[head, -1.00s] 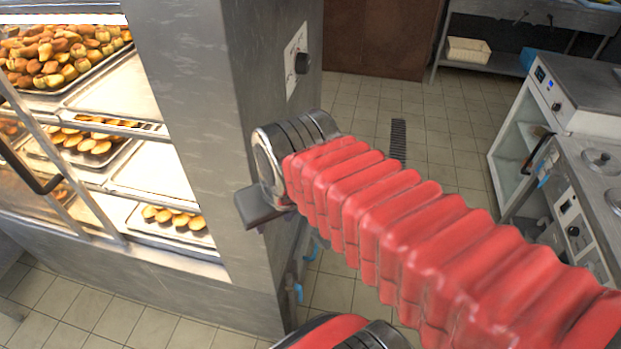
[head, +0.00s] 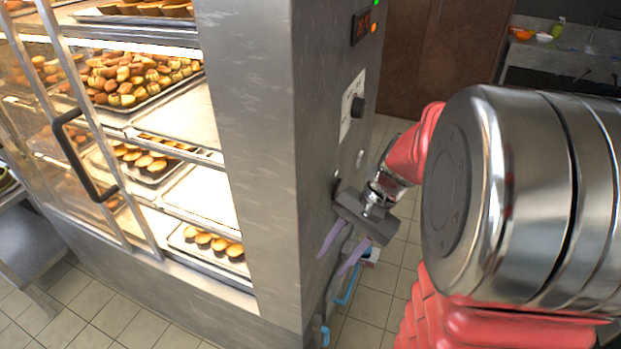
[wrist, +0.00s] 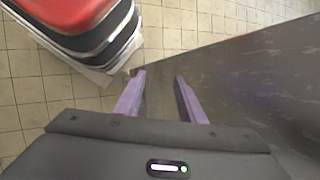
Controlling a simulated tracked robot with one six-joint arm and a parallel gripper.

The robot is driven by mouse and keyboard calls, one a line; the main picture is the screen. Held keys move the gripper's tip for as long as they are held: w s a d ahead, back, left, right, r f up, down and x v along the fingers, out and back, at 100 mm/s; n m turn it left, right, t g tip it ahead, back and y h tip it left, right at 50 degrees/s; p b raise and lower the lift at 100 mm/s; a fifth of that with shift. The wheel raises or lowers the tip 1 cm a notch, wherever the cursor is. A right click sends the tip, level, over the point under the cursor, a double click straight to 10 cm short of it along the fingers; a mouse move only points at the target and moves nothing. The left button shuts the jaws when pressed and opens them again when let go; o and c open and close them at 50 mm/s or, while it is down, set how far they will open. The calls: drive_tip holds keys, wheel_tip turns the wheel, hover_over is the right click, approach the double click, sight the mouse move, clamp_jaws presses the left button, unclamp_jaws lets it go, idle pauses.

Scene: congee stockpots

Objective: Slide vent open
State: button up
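A tall steel warming cabinet (head: 245,140) fills the left of the head view; its narrow side carries a dial plate with a black knob (head: 357,106). I cannot make out a vent on that side; part of it is behind my gripper. My gripper (head: 334,263) is beside this side, below the knob, with its two purple fingers pointing down. In the wrist view the fingers of my gripper (wrist: 155,92) are apart with nothing between them. The dark cabinet side (wrist: 250,80) lies close to the right finger; I cannot tell whether they touch.
Blue pipe-like parts (head: 350,288) show low beside the cabinet, below my gripper. The glass door with a black handle (head: 82,155) is on the cabinet front. A sink counter (head: 570,60) stands at the back right.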

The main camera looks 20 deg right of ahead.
drive_tip(key=w+d+f+m+t+y, duration=0.1)
drive_tip(key=d+f+m+t+y, duration=0.1)
drive_tip(key=d, duration=0.5)
drive_tip(key=w+d+f+m+t+y, duration=0.2)
drive_tip(key=d+f+m+t, duration=0.3)
drive_tip(key=d+m, duration=0.3)
drive_tip(key=w+d+f+m+t+y, duration=0.2)
drive_tip(key=d+f+m+t, duration=0.2)
drive_tip(key=d+m+t, duration=0.2)
drive_tip(key=shift+d, duration=1.25)
drive_tip(key=shift+w, duration=0.1)
drive_tip(key=x, duration=1.4)
drive_tip(key=shift+r, duration=0.1)
drive_tip(key=shift+c, duration=0.4)
clamp_jaws()
